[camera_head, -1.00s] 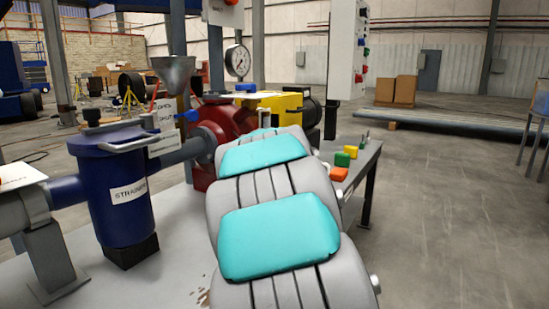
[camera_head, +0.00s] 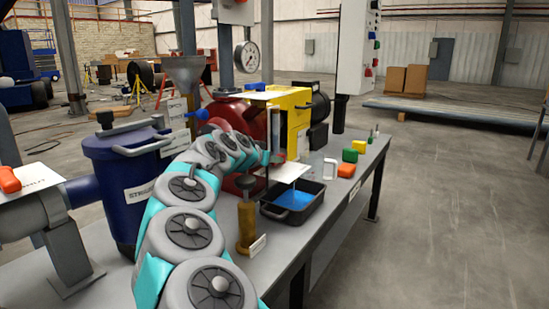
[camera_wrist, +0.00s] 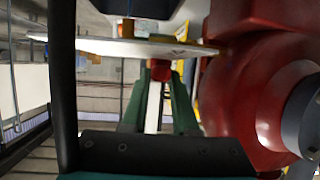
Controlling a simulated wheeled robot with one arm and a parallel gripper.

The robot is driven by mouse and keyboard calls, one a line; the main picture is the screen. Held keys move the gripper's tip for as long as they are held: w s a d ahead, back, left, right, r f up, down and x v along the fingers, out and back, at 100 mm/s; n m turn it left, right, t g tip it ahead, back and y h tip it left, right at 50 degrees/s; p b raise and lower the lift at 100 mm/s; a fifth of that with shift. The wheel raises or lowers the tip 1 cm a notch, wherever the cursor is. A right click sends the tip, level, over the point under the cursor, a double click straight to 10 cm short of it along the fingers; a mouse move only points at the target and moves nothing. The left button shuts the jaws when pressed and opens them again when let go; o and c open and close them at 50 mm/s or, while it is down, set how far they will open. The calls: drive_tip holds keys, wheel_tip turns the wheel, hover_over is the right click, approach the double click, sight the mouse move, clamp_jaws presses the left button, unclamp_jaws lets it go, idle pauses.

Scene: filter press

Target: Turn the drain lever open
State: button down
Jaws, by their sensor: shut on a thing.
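In the wrist view, the fingers of my gripper (camera_wrist: 160,82) are closed on a small red piece, which looks like the end of the drain lever (camera_wrist: 160,69). A pale flat plate (camera_wrist: 110,47) crosses just above the fingertips in that view. A large rounded red housing (camera_wrist: 240,85) fills the right side close by. In the head view, my arm curves in front of the red pump body (camera_head: 225,117), and its end is near a white plate (camera_head: 286,173) above the black tray. The fingertips and lever are too hidden there to make out.
A black tray (camera_head: 296,224) with blue liquid stands on the bench beside an upright brass-coloured piece (camera_head: 246,226). The blue strainer (camera_head: 105,185) is left of my arm. A yellow unit (camera_head: 294,118) stands behind. Coloured blocks (camera_head: 350,156) lie near the bench's right edge.

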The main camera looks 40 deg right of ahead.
drive_tip(key=shift+w+a+r+m+g+h, duration=0.1)
drive_tip(key=shift+w+m+g+h, duration=0.2)
drive_tip(key=shift+m+g, duration=0.2)
idle(0.4)
drive_tip(key=c, duration=0.7)
unclamp_jaws()
drive_tip(key=shift+a, duration=0.1)
drive_tip(key=shift+v, duration=3.8)
